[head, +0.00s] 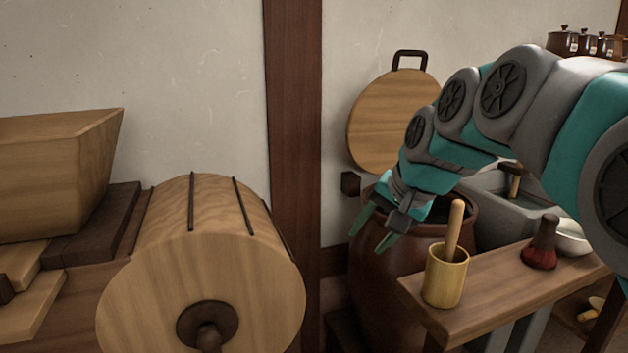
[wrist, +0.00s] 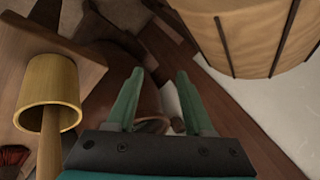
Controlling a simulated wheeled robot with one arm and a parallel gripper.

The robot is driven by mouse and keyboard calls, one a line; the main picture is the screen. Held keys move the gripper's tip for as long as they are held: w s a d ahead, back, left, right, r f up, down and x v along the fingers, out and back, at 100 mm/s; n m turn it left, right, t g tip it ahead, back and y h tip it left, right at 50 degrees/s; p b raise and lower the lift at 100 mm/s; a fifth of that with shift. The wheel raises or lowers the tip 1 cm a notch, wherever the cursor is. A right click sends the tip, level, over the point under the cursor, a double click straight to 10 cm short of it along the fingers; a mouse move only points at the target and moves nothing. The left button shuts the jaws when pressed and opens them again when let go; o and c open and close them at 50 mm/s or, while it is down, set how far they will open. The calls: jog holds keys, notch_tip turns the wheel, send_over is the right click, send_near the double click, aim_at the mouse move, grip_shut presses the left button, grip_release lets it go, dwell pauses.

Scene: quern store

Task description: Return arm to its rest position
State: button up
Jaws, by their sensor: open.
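My arm reaches in from the right in the head view, bent, with teal and grey links. My gripper (head: 374,227) points down and to the left, in front of the large brown jar (head: 457,231). Its green fingers are apart with nothing between them. In the wrist view, the open gripper (wrist: 160,83) also shows empty fingers, with the jar and floor below. The yellow cup (head: 445,281) with a wooden pestle (head: 455,225) stands on the bench, to the right of the gripper and apart from it.
A wooden drum (head: 240,260) stands left, beside a wooden hopper (head: 60,170). A dark post (head: 293,130) rises behind. The bench (head: 500,287) at right also holds a dark red brush (head: 541,245) and a white bowl (head: 573,237). A round lid (head: 385,120) hangs on the wall.

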jog(key=s+d+f+n+g+h, duration=0.1)
jog(key=s+d+f+n+g, duration=0.1)
jog(key=s+f, duration=0.9)
jog(key=s+d+f+n+g+h, duration=0.2)
jog(key=s+f+g, duration=0.3)
jog(key=s+f, duration=0.6)
jog(key=s+d+n, duration=0.1)
jog(key=s, duration=0.7)
jog(key=shift+s+f+n, duration=0.2)
jog(key=shift+f+n, duration=0.2)
jog(key=shift+d, duration=0.2)
